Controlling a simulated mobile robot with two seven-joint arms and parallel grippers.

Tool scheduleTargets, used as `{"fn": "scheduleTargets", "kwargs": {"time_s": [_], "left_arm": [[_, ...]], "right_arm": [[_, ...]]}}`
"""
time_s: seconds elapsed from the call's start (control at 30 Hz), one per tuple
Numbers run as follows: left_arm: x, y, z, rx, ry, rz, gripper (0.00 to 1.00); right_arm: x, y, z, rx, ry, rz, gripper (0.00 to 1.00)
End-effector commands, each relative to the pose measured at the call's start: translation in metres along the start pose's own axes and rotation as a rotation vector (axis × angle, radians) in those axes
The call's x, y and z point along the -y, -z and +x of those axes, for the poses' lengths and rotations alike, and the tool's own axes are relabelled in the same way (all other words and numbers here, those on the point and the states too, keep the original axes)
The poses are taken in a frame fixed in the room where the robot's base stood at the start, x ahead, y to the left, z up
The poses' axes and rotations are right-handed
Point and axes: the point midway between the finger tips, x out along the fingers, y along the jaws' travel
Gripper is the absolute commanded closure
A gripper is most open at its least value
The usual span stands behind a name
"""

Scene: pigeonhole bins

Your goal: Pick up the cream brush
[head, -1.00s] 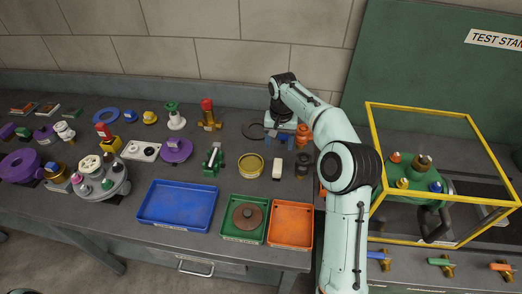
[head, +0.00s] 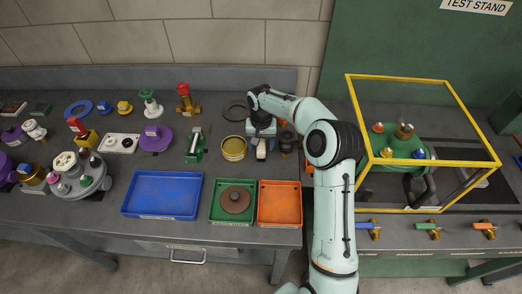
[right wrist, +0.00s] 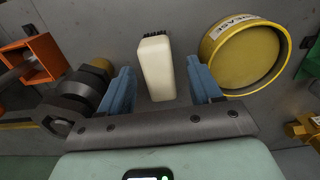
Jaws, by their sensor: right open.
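The cream brush (head: 261,153) lies on the grey bench between the yellow grease tin and a dark fitting. In the right wrist view the cream brush (right wrist: 157,68) is a pale block with dark bristles at its far end. My right gripper (head: 262,143) is over it, pointing down. In the right wrist view its blue fingers (right wrist: 160,78) are open, one on each side of the brush, with gaps showing. The gripper partly hides the brush in the head view. My left gripper is not in view.
The yellow grease tin (right wrist: 245,52) stands close on one side, and a dark and brass fitting (right wrist: 82,88) on the other. Blue (head: 162,213), green (head: 217,215) and orange (head: 280,222) trays line the front edge. A yellow-framed test stand (head: 420,77) is at right.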

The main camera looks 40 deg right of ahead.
Motion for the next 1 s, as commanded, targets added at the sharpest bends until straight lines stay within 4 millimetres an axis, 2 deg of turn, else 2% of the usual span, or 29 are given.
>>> {"fn": "scheduleTargets", "kwargs": {"time_s": [0.03, 0.13, 0.4, 0.43, 0.5, 0.6, 1.0], "left_arm": [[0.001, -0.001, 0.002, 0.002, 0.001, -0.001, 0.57], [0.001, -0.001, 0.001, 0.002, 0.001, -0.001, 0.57], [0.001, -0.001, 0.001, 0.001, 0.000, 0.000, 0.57], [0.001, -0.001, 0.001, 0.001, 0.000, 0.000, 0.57], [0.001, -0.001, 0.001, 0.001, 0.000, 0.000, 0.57], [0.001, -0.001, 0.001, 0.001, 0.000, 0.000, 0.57], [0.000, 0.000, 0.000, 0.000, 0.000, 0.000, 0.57]], "right_arm": [[-0.001, -0.001, 0.010, 0.003, -0.002, 0.000, 0.36], [-0.001, 0.000, 0.018, 0.001, 0.000, 0.001, 0.36], [0.000, 0.001, 0.021, -0.002, 0.001, 0.001, 0.36], [0.000, 0.001, 0.021, -0.001, 0.001, 0.001, 0.43], [0.000, 0.001, 0.021, -0.001, 0.000, 0.001, 0.65], [0.000, 0.001, 0.021, -0.001, 0.000, 0.001, 0.93], [0.000, 0.001, 0.015, -0.003, 0.000, 0.001, 0.93]]}}
